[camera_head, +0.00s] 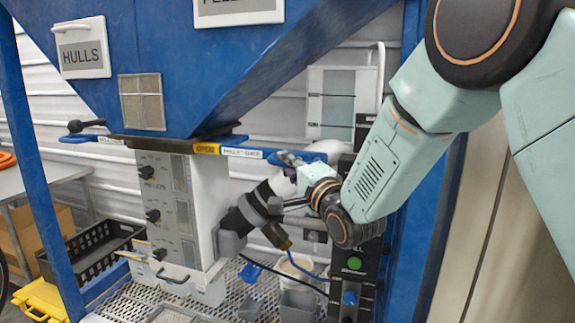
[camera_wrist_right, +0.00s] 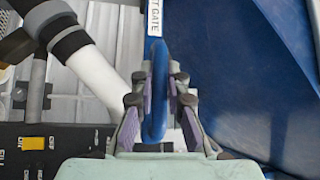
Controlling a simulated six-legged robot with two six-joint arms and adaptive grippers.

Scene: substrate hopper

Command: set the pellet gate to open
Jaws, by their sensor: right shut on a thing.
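The pellet gate is a blue bar (camera_head: 240,152) lying across the bottom of the blue hopper, with a white "PELLET GATE" label and a yellow strip (camera_head: 206,148) reading OPEN showing at its left. Its blue loop handle (camera_wrist_right: 158,95) and the end of its label (camera_wrist_right: 154,18) show in the right wrist view. My right gripper (camera_head: 292,160) is at the right end of the bar. In the wrist view its two fingers (camera_wrist_right: 160,80) are shut on the blue handle, one on each side. My left gripper is not in view.
A second blue handle (camera_head: 76,138) sticks out at the left under the HULLS sign (camera_head: 82,47). A grey panel with black knobs (camera_head: 160,205) stands below the hopper. A white and dark pipe (camera_head: 285,182) passes close below my right gripper. A black control box (camera_head: 352,270) stands lower right.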

